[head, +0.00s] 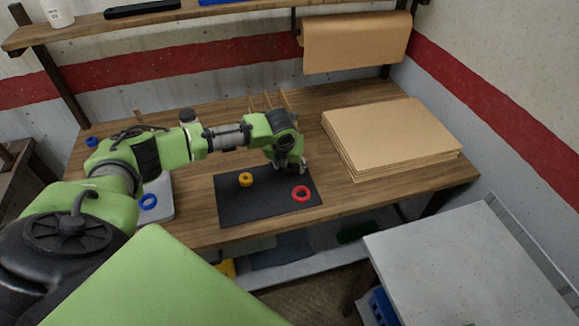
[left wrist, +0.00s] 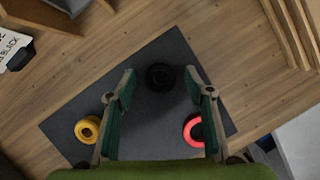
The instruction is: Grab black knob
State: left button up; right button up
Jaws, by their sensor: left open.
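The black knob (left wrist: 160,77) is a dark round piece near the upper edge of the black mat (left wrist: 160,120) in the left wrist view. My left gripper (left wrist: 160,72) is open and empty, with one finger on each side of the knob in that view. I cannot tell the height between the fingers and the knob. In the head view my left gripper (head: 291,164) hangs over the right part of the mat (head: 235,208), and I cannot make out the knob there. My right gripper is not in view.
A yellow ring (head: 245,180) and a red ring (head: 301,193) lie on the mat, near the gripper. A blue ring (head: 148,201) is on a pale tray to the left. A cardboard stack (head: 390,135) stands close on the right. A grey table (head: 460,260) is at front right.

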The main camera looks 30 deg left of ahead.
pick_arm(q)
jog(key=shift+f, duration=0.15)
jog(key=c, duration=1.2)
